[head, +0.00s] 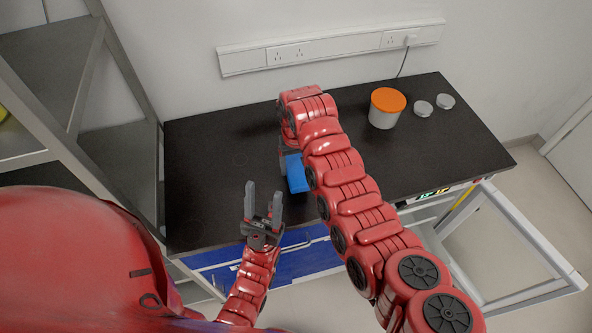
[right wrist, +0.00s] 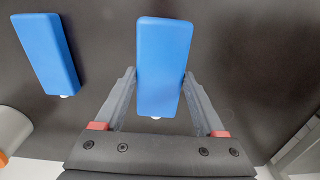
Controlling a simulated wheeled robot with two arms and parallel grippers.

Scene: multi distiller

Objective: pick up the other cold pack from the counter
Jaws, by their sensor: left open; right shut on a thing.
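Two blue cold packs show in the right wrist view. One cold pack (right wrist: 163,65) is between the fingers of my right gripper (right wrist: 160,76), which is shut on it. The held pack also shows in the head view (head: 297,174), under the end of my right arm and low over the counter; I cannot tell whether it touches the surface. The other cold pack (right wrist: 46,53) lies on the dark counter (head: 215,170) to the left in the right wrist view; my right arm hides it in the head view. My left gripper (head: 263,205) is open and empty near the counter's front edge.
A white tub with an orange lid (head: 387,108) and two small silver-grey round items (head: 434,105) stand at the back right of the counter. A metal shelf rack (head: 60,90) is at the left. The counter's left part is clear.

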